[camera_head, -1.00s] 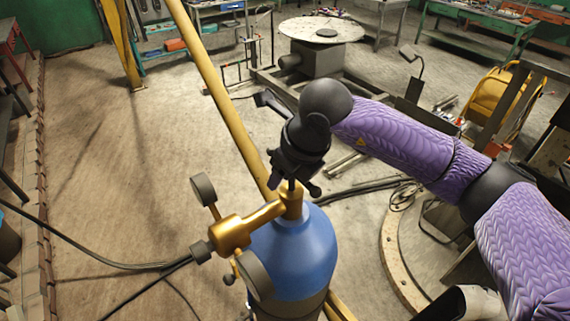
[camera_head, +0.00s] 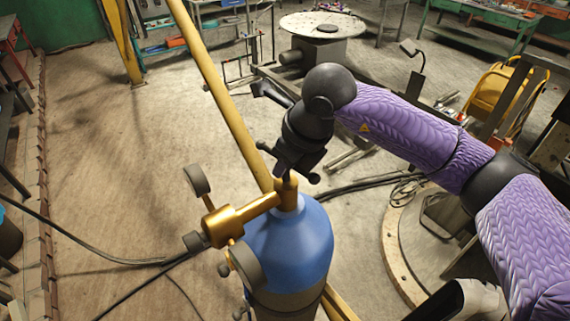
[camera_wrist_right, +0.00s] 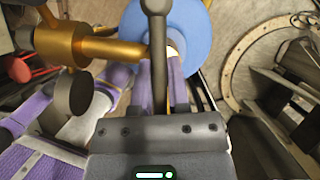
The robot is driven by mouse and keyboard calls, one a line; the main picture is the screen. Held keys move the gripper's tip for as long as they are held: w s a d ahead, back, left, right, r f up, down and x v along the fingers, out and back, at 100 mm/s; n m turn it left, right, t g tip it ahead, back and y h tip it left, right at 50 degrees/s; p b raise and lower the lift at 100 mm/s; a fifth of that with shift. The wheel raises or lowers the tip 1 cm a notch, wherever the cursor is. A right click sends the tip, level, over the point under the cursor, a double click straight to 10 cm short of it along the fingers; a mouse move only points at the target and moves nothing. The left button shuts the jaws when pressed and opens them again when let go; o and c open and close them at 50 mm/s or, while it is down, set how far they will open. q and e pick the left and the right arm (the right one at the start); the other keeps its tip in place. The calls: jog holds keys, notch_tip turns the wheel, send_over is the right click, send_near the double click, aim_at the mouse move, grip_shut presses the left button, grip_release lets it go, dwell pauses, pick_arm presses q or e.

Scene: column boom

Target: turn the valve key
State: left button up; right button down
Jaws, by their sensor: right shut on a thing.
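The valve key is a dark bar-shaped key (camera_wrist_right: 157,45) with a rounded end; in the right wrist view it runs down the middle between the fingers. My right gripper (camera_head: 290,168) is shut on the key, just above the brass valve (camera_head: 287,192) on top of the blue gas cylinder (camera_head: 295,250). In the right wrist view the gripper's purple fingers (camera_wrist_right: 163,85) close on either side of the key, with the cylinder behind. In the head view the dark gripper and key blend together, so where the key meets the valve is hard to see. My left gripper is not in view.
A brass regulator (camera_head: 235,222) with dark round gauges sticks out left of the valve. Black hoses (camera_head: 110,262) run left from it. A yellow pole (camera_head: 225,95) stands close behind the cylinder. Open floor (camera_head: 110,180) lies to the left. A round-topped table (camera_head: 300,22) stands behind.

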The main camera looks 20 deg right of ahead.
jog(key=n+y+b, duration=0.1)
jog(key=n+b, duration=0.2)
jog(key=shift+f+g, duration=0.15)
jog(key=shift+g, duration=0.25)
jog(key=n+g+b, duration=0.1)
jog(key=n+b, duration=0.1)
jog(key=n, duration=0.1)
jog(key=shift+n+y, duration=0.4)
jog(key=n+g, duration=0.1)
jog(key=n, duration=0.1)
jog(key=n+g+b, duration=0.1)
jog(key=n, duration=0.1)
jog(key=shift+r+n, duration=0.2)
jog(key=shift+n, duration=0.1)
jog(key=n+g, duration=0.1)
jog(key=n, duration=0.1)
jog(key=n+g, duration=0.1)
jog(key=n, duration=0.2)
jog(key=shift+r+h, duration=0.1)
jog(key=shift+h, duration=0.2)
jog(key=shift+n, duration=0.3)
